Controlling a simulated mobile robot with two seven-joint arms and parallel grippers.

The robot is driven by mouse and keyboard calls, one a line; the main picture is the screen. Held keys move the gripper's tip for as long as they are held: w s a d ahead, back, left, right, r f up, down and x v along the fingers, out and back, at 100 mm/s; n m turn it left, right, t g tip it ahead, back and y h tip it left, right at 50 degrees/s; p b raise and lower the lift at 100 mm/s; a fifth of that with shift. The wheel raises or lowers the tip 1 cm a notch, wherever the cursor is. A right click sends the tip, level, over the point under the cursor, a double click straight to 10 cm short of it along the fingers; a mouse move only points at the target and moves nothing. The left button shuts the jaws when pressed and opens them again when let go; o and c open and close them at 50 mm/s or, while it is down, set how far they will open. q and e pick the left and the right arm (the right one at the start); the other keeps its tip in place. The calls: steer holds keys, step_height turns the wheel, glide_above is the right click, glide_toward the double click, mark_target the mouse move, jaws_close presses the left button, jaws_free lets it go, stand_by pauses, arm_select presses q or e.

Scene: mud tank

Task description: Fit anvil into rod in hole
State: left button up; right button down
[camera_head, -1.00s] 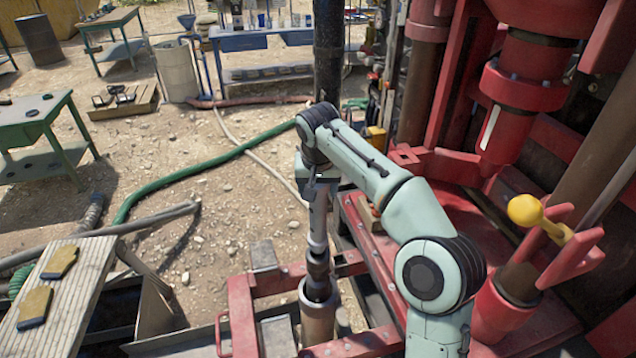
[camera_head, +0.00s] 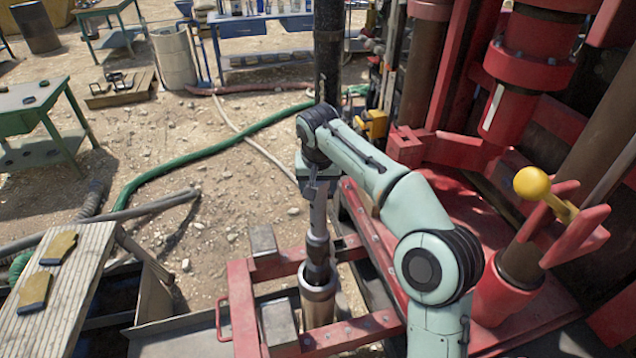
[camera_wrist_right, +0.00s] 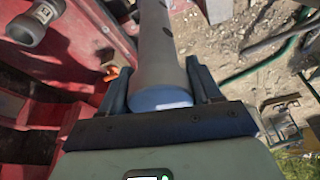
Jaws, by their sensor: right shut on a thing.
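The anvil (camera_head: 318,222) is a grey metal shaft with a darker, stepped lower part. My right gripper (camera_head: 318,187) is shut on its upper end and holds it roughly upright. In the right wrist view, the two fingers (camera_wrist_right: 160,75) press on both sides of the grey anvil (camera_wrist_right: 158,40). The rod in hole (camera_head: 317,304) is a wide, hollow metal tube standing upright in the red frame. The anvil's lower end is at the rod's mouth and seems to reach into it; how deep is hidden. My left gripper is not in view.
A red frame (camera_head: 240,310) surrounds the rod. A red drilling rig (camera_head: 470,200) with a yellow-knobbed lever (camera_head: 532,184) stands at the right. A wooden plank (camera_head: 75,290) bearing gloves (camera_head: 58,247) is at the left. A dark vertical pipe (camera_head: 328,60) stands behind my arm.

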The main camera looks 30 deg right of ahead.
steer(key=shift+r, duration=0.15)
steer(key=shift+c, duration=1)
jaws_free()
steer(key=shift+o, duration=0.3)
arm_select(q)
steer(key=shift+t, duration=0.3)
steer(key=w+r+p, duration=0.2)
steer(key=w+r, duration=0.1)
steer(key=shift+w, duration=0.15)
arm_select(e)
steer(key=v, duration=1.3)
steer(key=shift+s+r, duration=0.15)
steer(key=shift+r, duration=0.05)
steer(key=shift+a, duration=0.1)
steer(key=shift+f, duration=0.1)
